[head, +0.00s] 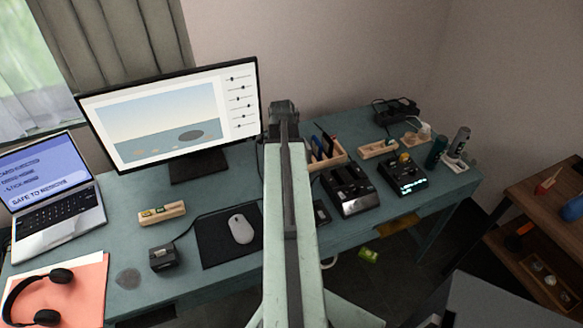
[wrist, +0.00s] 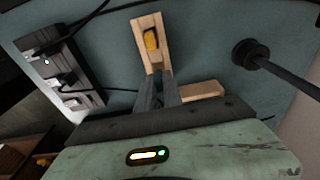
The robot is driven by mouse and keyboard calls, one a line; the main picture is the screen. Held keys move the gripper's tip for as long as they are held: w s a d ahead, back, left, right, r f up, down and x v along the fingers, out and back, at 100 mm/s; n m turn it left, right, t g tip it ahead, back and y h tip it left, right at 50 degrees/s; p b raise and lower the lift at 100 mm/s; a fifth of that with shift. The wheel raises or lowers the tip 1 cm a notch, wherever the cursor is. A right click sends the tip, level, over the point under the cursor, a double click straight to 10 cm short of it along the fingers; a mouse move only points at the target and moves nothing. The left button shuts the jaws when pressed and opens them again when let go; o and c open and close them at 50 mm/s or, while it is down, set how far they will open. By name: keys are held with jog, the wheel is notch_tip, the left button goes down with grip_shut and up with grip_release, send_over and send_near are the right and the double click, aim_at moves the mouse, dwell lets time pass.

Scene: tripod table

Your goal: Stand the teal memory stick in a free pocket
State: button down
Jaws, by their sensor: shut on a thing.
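My gripper (wrist: 158,80) is shut on the teal memory stick (wrist: 158,74); only a small dark teal part shows between the fingers in the wrist view. Just beyond the fingertips is a pale wooden holder (wrist: 142,27) with a yellow item (wrist: 152,40) in it. Its near end is hidden behind the fingers, so I cannot tell whether the stick touches it. In the head view my gripper (head: 283,108) is at the back of the desk, right of the monitor, and the stick cannot be made out.
A second wooden piece (wrist: 205,90) lies beside the fingers. A dark device (wrist: 62,62) with cables is at left, and a round dark base with a pole (wrist: 250,54) at right. The head view shows the monitor (head: 170,110), a mouse (head: 241,229) and another holder (head: 162,213) on the desk.

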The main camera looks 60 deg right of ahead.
jog(key=shift+f+b, duration=0.7)
jog(key=shift+f, duration=0.1)
jog(key=c, duration=1.4)
grip_release()
jog(key=r+p, duration=0.8)
jog(key=shift+w+a, duration=0.3)
jog(key=shift+a, duration=0.1)
jog(key=shift+f, duration=0.15)
